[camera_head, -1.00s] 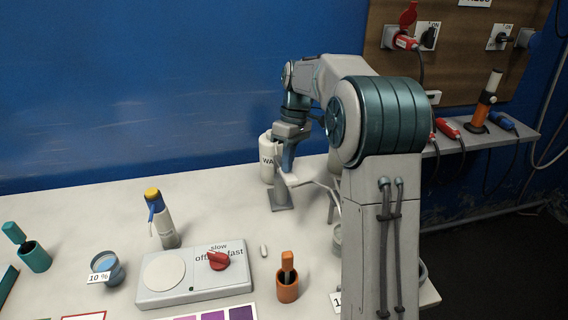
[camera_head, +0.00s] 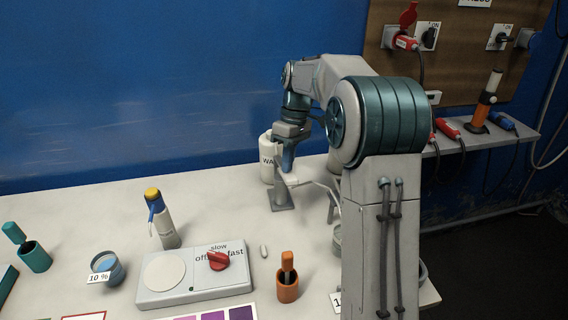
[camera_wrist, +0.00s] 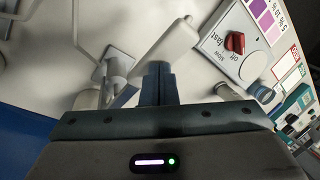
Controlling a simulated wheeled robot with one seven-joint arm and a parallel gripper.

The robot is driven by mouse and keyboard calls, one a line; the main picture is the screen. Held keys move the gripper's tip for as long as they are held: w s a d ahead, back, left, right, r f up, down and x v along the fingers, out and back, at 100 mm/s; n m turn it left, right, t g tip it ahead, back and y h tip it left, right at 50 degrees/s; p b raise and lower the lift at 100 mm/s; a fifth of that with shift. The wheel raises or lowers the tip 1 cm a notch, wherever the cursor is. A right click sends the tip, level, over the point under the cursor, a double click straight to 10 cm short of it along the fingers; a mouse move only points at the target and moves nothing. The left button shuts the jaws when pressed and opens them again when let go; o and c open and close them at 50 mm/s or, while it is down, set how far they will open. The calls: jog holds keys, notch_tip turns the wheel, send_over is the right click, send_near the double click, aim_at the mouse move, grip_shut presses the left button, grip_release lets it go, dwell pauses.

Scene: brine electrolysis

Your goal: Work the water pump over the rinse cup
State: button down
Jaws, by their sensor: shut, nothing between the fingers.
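The white water bottle (camera_head: 266,168), its label partly reading "WA", stands at the back of the table, partly hidden behind my gripper. My gripper (camera_head: 286,168) is pointed down right beside and in front of it. In the wrist view the fingers (camera_wrist: 158,82) are together and empty, over the near end of a pale white part (camera_wrist: 168,42), apparently the pump's spout. I cannot tell whether they touch it. A grey cup (camera_head: 337,240) shows partly beside my arm; I cannot tell whether it is the rinse cup.
A grey stand plate (camera_head: 281,196) lies close to my gripper, with thin rods to its right. The stirrer plate (camera_head: 195,278) with a red knob (camera_head: 218,260), an orange pot (camera_head: 287,290), a squeeze bottle (camera_head: 163,222) and a "10 %" cup (camera_head: 108,270) are nearer. The back left of the table is clear.

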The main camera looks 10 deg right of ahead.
jog(key=shift+f, duration=0.1)
jog(key=b+x, duration=0.2)
jog(key=x, duration=0.1)
jog(key=d+b+x, duration=0.1)
jog(key=b+x, duration=0.1)
jog(key=shift+a+f, duration=0.1)
jog(key=shift+f, duration=0.25)
jog(key=p+v, duration=0.4)
jog(key=a+p+v, duration=0.1)
jog(key=v, duration=0.1)
jog(key=shift+s+r+p, duration=0.1)
jog(key=shift+p, duration=0.3)
dwell(1.5)
jog(key=b+x, duration=0.2)
jog(key=x, duration=0.1)
jog(key=d+b+x, duration=0.1)
jog(key=b+x, duration=0.1)
jog(key=shift+f, duration=0.35)
jog(key=p+v, duration=0.3)
jog(key=a+p+v, duration=0.1)
jog(key=p+v, duration=0.1)
jog(key=shift+r, duration=0.35)
jog(key=shift+f, duration=0.1)
dwell(1.5)
